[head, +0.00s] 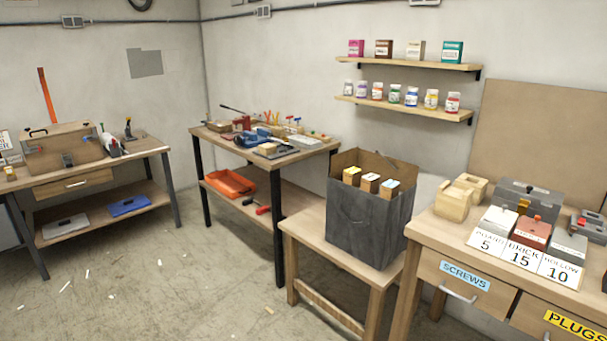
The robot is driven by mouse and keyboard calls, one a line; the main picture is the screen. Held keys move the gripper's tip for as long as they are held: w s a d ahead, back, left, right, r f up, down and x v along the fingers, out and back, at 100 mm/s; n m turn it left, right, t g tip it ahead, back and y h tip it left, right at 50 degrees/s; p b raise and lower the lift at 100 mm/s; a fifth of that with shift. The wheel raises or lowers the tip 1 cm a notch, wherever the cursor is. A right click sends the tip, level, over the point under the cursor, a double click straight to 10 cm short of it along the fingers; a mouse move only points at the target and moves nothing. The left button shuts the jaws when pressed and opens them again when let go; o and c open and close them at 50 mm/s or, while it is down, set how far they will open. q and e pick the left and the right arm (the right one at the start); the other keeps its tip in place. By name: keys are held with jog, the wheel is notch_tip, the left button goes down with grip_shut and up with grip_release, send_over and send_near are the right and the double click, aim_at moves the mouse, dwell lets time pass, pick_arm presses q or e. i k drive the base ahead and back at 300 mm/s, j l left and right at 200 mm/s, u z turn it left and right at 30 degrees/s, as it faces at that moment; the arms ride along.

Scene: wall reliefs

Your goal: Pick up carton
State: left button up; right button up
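A dark grey open-topped carton (364,222) stands upright on a low wooden table (310,236) at centre right. Its inside is brown cardboard, and one flap stands up at the back. Neither of my grippers is in the head view.
A drawer bench (440,233) with labelled blocks stands close on the carton's right. A tool-covered workbench (315,150) is behind left. Wall shelves (405,105) hold small boxes and jars above. The littered floor (180,275) at left is mostly open.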

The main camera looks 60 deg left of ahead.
aim_at(370, 183)
jog(key=j+u, duration=0.2)
jog(key=j, duration=0.2)
jog(key=i+j+u, duration=0.2)
jog(key=j, duration=0.15)
jog(key=j+u, duration=0.2)
jog(key=j, duration=0.2)
jog(key=i+j+u, duration=0.2)
jog(key=j, duration=0.15)
jog(key=i+j, duration=0.1)
jog(key=j, duration=0.3)
